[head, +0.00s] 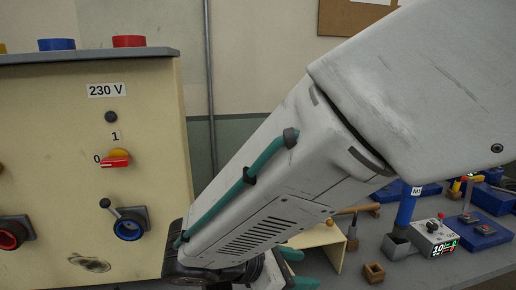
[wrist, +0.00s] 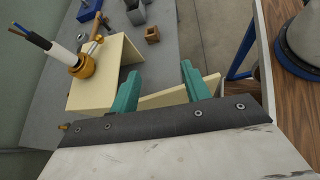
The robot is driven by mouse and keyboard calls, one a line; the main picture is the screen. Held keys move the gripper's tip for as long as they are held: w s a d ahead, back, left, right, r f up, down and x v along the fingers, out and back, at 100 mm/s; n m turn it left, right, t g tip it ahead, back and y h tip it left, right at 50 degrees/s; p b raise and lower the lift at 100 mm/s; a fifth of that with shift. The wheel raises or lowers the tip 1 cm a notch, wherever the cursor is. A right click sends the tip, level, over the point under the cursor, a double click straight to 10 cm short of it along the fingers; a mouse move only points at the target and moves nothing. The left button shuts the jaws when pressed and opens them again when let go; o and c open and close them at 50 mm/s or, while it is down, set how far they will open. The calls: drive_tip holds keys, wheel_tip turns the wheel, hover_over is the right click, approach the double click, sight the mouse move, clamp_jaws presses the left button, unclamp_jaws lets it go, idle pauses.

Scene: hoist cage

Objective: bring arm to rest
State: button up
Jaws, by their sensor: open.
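My gripper (wrist: 160,74) shows in the wrist view as two teal fingers set well apart, with nothing held between them. In the head view my gripper (head: 297,268) is partly hidden behind my arm, low in the middle; only bits of its teal fingers show. My arm reaches down from the upper right, its wrist in front of the lower right edge of the cream panel. A cream bracket (wrist: 92,88) stands on the grey bench left of the fingers, with a brass fitting (wrist: 82,66) and a cable (wrist: 58,50). A cream strip lies behind the fingers.
The grey bench (head: 375,245) holds a small wooden block (head: 373,272), a blue post (head: 405,208) and a control box (head: 434,236). A wooden surface (wrist: 300,100) is at right.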

drive_tip(key=s+d+r+m+g+y, duration=0.1)
drive_tip(key=s+d+r+m+y, duration=0.2)
drive_tip(key=d+m, duration=0.6)
drive_tip(key=s+d+r+m+g+y, duration=0.2)
drive_tip(key=s+d+r+m+y, duration=0.1)
drive_tip(key=s+d+m+y, duration=0.5)
drive_tip(key=s+d+m, duration=0.1)
drive_tip(key=d+m, duration=0.1)
drive_tip(key=m, duration=0.1)
drive_tip(key=shift+d+m, duration=0.2)
drive_tip(key=shift+m, duration=0.2)
drive_tip(key=shift+r, duration=0.1)
